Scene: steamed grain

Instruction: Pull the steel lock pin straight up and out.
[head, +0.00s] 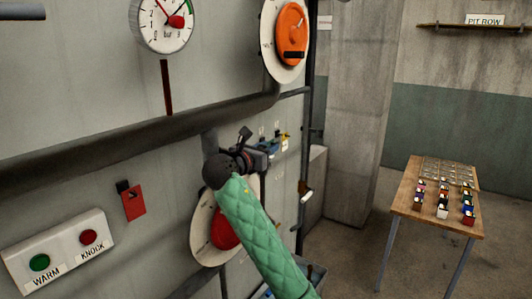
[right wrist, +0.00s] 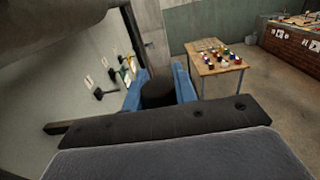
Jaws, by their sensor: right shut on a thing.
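My right arm in its green quilted sleeve reaches up to the grey wall in the head view, and my right gripper (head: 268,147) is by the wall above the red round part (head: 222,232). In the right wrist view, the blue fingers of the right gripper (right wrist: 160,78) stand on both sides of a dark thing (right wrist: 158,93) and are shut on it. Its shape is mostly hidden, so I cannot tell whether it is the steel lock pin. No lock pin shows clearly elsewhere. My left gripper is not in view.
A dark pipe (head: 130,135) crosses the wall above the gripper. An orange handle (head: 291,33) on a white disc, a gauge (head: 163,22) and a button box (head: 62,250) are on the wall. A wooden table (head: 405,207) with small coloured items stands right, with open floor around it.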

